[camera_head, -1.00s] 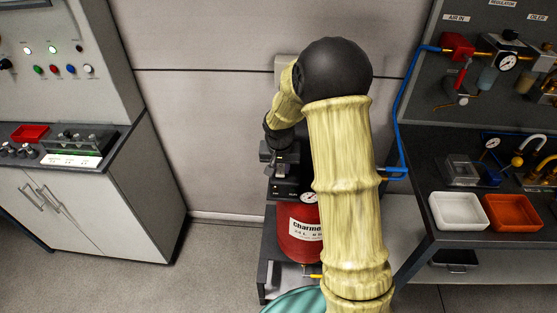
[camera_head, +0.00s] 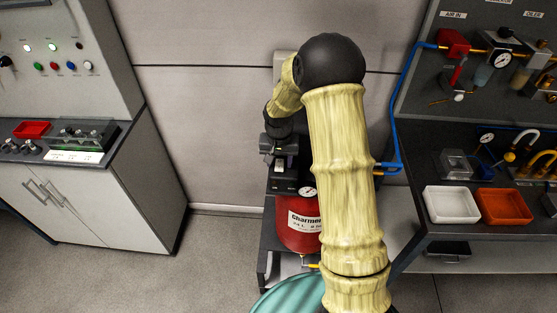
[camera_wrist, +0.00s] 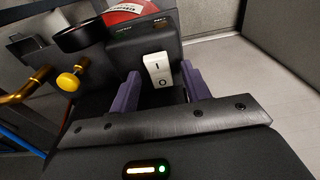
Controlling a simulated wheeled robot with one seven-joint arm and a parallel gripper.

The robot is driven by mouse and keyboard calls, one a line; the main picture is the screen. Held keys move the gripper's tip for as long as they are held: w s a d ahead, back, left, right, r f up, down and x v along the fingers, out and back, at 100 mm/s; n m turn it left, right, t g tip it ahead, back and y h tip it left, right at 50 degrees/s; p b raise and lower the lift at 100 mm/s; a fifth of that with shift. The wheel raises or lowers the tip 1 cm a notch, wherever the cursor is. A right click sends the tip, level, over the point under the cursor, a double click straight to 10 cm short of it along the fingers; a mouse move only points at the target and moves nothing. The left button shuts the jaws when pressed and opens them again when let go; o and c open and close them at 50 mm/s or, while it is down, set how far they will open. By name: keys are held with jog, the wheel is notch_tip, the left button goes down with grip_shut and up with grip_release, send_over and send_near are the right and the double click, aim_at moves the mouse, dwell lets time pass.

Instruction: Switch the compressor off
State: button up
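The compressor has a red tank (camera_head: 292,232) with a white label, standing on a low stand, with a dark housing (camera_head: 284,182) on top. My arm hides part of it. In the wrist view a white rocker switch (camera_wrist: 157,69), marked I and O, sits on the dark housing (camera_wrist: 140,35). I cannot tell which side is pressed in. My gripper (camera_wrist: 163,82) is open and empty, with its two purple fingers to either side of the switch's lower end in the picture. Any contact is unclear. In the head view my gripper (camera_head: 279,146) is over the housing, partly hidden.
A yellow knob (camera_wrist: 69,82) on brass piping and a black round part (camera_wrist: 80,37) lie left of the fingers. A blue hose (camera_head: 401,95) runs right of my arm. A bench with a white tray (camera_head: 451,205) and orange tray (camera_head: 503,207) stands right, a cabinet (camera_head: 95,205) left.

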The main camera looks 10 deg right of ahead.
aim_at(279, 170)
jog(key=shift+r, duration=0.1)
notch_tip(279, 170, up, 17)
jog(key=s+b, duration=0.1)
jog(key=b, duration=0.1)
jog(key=shift+s+a, duration=0.25)
jog(key=shift+s, duration=0.05)
jog(key=shift+s, duration=0.1)
dwell(0.3)
jog(key=s+f+n, duration=0.1)
jog(key=s+f, duration=0.3)
jog(key=s, duration=0.6)
jog(key=s+f+n+t, duration=0.1)
jog(key=s+f, duration=0.3)
jog(key=s, duration=0.6)
jog(key=shift+s+n, duration=0.15)
jog(key=shift+n, duration=0.65)
